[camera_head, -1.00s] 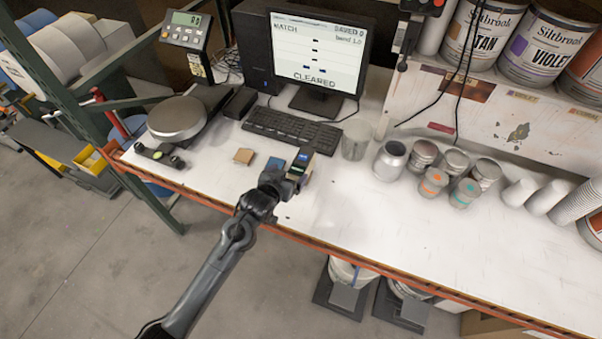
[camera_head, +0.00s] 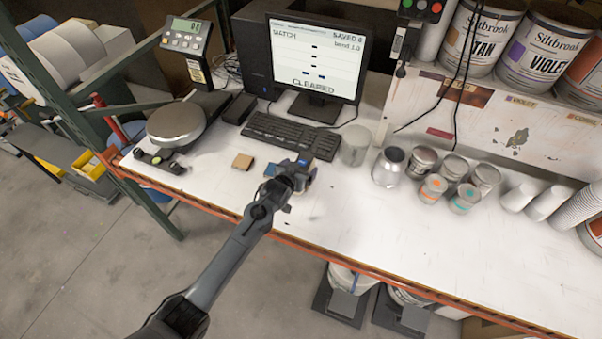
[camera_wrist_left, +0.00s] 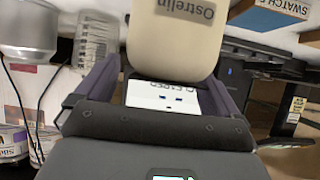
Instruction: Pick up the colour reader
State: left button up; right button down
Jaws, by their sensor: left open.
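The colour reader (camera_head: 311,173) is a small dark-and-tan handheld device on the bench in front of the keyboard. In the head view my left gripper (camera_head: 301,170) is over it and hides most of it. In the left wrist view a cream, rounded body marked "Ostrelin" (camera_wrist_left: 182,28), which looks like the reader, lies between my two dark fingers (camera_wrist_left: 165,75). The fingers are open, one on each side. I cannot tell whether either touches it. My right gripper is not in view.
A tan square (camera_head: 243,161) and a blue square (camera_head: 272,167) lie left of the reader. The keyboard (camera_head: 291,134) and monitor (camera_head: 316,60) stand behind. A clear beaker (camera_head: 355,144) and several cans (camera_head: 390,166) are to the right. The front bench is clear.

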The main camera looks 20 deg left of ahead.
pick_arm(q)
jog(key=shift+x, duration=0.95)
jog(key=c, duration=1.6)
jog(key=shift+r, duration=0.1)
jog(key=shift+c, duration=0.7)
